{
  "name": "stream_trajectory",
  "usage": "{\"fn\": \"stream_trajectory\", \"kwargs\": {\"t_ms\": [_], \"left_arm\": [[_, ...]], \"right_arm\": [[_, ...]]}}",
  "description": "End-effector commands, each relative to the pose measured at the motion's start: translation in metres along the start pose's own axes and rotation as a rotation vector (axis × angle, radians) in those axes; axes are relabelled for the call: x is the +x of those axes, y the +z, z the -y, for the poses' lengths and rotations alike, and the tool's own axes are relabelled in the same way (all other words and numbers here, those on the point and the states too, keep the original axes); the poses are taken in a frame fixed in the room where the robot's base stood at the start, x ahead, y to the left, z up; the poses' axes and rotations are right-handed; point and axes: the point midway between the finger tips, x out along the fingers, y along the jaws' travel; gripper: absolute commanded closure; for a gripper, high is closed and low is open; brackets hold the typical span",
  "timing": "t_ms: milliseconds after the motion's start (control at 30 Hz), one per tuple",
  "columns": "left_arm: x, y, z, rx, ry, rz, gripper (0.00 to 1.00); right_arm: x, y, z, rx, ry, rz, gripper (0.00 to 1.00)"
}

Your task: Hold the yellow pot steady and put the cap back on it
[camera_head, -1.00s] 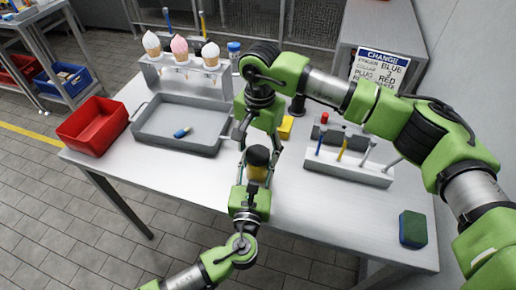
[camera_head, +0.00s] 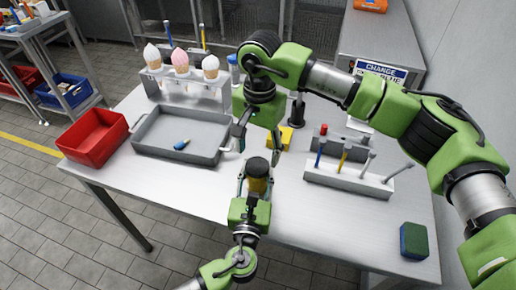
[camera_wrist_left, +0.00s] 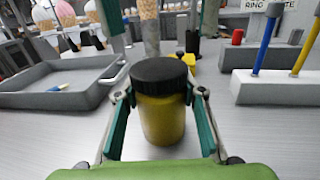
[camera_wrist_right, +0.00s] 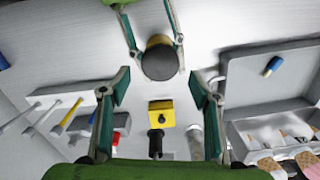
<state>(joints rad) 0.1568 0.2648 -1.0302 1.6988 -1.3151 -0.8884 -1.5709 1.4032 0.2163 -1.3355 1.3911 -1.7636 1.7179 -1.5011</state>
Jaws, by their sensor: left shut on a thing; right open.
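The yellow pot (camera_head: 258,187) stands upright near the front of the table, with its black cap (camera_head: 258,167) sitting level on top. In the left wrist view the pot (camera_wrist_left: 163,120) and cap (camera_wrist_left: 158,72) show no clear gap between them; whether the cap is screwed tight I cannot tell. My left gripper (camera_wrist_left: 160,98) is shut on the pot, one finger on each side. My right gripper (camera_head: 259,146) is open and empty, above and behind the pot. In the right wrist view the cap (camera_wrist_right: 160,63) lies beyond its fingertips.
A yellow block (camera_head: 285,138) with a black post stands behind the pot. A grey tray (camera_head: 150,147) with a blue-yellow piece and a red bin (camera_head: 92,130) are left. A rack of tools (camera_head: 350,178) and a green-blue sponge (camera_head: 414,240) are right. A cone stand (camera_head: 210,92) is behind.

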Motion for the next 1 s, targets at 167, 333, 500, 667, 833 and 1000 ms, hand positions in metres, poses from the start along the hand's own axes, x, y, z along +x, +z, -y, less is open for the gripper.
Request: {"fn": "stream_trajectory", "kwargs": {"t_ms": [167,333,500,667,833,1000], "left_arm": [[-0.001,-0.003,-0.001,0.003,0.001,-0.005,1.00],[-0.001,-0.003,-0.001,0.003,0.001,-0.005,1.00],[-0.001,-0.003,-0.001,0.003,0.001,-0.005,1.00],[-0.001,-0.003,-0.001,0.003,0.001,-0.005,1.00],[-0.001,-0.003,-0.001,0.003,0.001,-0.005,1.00],[-0.001,-0.003,-0.001,0.003,0.001,-0.005,1.00]], "right_arm": [[-0.011,-0.001,0.000,-0.158,-0.003,-0.003,0.43],[-0.024,-0.001,0.000,-0.382,-0.004,-0.004,0.43],[-0.032,0.000,0.000,-0.535,-0.004,-0.003,0.43],[-0.035,0.000,0.000,-0.581,-0.005,-0.002,0.43],[-0.035,0.000,0.000,-0.581,-0.005,-0.002,0.43],[-0.031,0.000,-0.001,-0.580,-0.005,-0.001,0.43]]}}
